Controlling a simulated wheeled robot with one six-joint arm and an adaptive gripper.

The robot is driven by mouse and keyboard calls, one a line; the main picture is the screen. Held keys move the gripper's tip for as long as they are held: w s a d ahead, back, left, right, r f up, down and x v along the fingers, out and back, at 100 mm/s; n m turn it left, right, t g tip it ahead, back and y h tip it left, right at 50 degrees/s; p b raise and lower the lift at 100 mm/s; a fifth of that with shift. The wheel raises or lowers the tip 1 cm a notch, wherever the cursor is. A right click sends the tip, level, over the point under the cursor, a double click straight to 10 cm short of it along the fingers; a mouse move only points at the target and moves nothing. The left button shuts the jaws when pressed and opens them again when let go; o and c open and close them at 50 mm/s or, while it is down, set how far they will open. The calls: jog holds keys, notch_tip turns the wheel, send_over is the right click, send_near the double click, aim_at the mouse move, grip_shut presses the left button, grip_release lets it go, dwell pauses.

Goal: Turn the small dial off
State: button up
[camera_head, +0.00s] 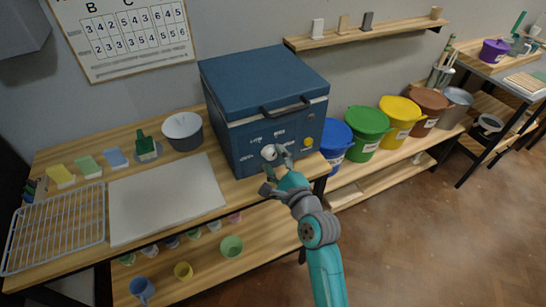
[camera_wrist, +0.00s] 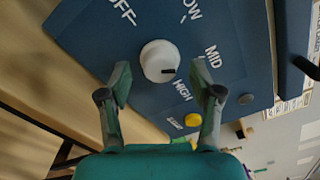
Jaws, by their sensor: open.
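The blue kiln (camera_head: 262,100) stands on the wooden table, with a small white dial (camera_head: 269,152) low on its front panel. In the wrist view the dial (camera_wrist: 159,58) is round and white with a dark mark at its lower right, on the side of the MID and HIGH labels. The OFF label (camera_wrist: 122,10) is at the upper left, away from the mark. My gripper (camera_head: 273,171) is open in front of the panel. In the wrist view its two fingers (camera_wrist: 161,85) stand on either side of the dial, apart from it.
A yellow button (camera_head: 309,142) is right of the dial, and a dark handle (camera_head: 285,107) juts out above it. A white board (camera_head: 165,197), wire rack (camera_head: 55,228) and grey pot (camera_head: 183,131) are on the table. Coloured buckets (camera_head: 367,128) stand at the right.

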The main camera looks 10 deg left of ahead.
jog(key=shift+w+a, duration=0.45)
jog(key=shift+w, duration=0.1)
jog(key=shift+r, duration=0.1)
jog(key=c, duration=1.1)
jog(key=n, duration=0.5)
jog(key=shift+n, duration=0.3)
jog(key=n, duration=0.6)
jog(key=shift+r, duration=0.15)
jog(key=n, duration=0.6)
jog(key=shift+n, duration=0.3)
jog(key=n, duration=0.5)
jog(key=shift+n, duration=0.3)
